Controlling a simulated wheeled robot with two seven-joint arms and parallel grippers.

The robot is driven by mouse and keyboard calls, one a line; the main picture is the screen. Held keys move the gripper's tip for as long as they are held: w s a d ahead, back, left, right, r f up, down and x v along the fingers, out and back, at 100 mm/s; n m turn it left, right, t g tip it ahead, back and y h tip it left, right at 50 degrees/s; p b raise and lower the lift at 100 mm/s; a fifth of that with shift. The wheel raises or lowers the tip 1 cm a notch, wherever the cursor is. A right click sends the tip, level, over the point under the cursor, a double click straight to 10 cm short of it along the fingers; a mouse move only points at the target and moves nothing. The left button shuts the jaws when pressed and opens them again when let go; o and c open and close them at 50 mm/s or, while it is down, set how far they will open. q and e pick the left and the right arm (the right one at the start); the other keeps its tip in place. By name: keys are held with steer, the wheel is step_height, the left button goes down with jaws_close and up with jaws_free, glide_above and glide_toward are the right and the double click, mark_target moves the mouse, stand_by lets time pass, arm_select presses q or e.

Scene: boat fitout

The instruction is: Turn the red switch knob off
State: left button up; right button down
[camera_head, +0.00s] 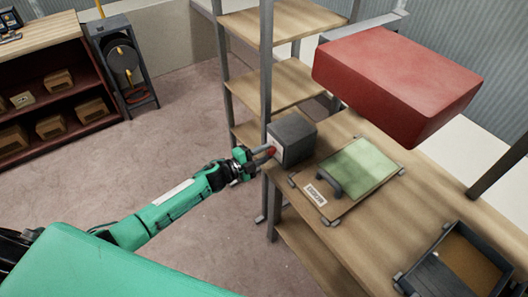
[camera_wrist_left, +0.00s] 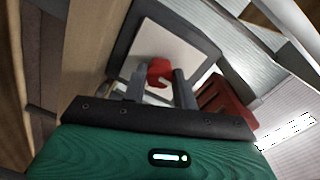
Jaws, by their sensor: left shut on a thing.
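The red switch knob (camera_head: 271,151) is on the pale front face of a dark grey box (camera_head: 293,136) that stands on the wooden workbench. In the left wrist view the knob (camera_wrist_left: 159,72) shows against the white panel (camera_wrist_left: 170,52) of the box. My left gripper (camera_head: 262,153) is at the knob, its two fingers on either side of it and shut on it. In the left wrist view the fingers (camera_wrist_left: 157,88) partly hide the knob's sides. The knob's exact turn angle is hard to tell. My right gripper is not in view.
On the workbench (camera_head: 345,232), a green-topped board (camera_head: 357,167) with a dark handle and label lies right of the box. A dark open tray (camera_head: 440,262) is nearer. Wooden shelves (camera_head: 285,82) rise beside the box; floor at left is clear.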

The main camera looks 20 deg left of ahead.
arm_select(q)
steer(key=shift+n, duration=0.4)
steer(key=o, duration=1)
steer(key=shift+a, duration=0.1)
steer(key=shift+s+a+f, duration=0.1)
steer(key=shift+s, duration=0.15)
steer(key=b+v, duration=0.3)
steer(key=v, duration=1)
steer(key=shift+s+a, duration=0.1)
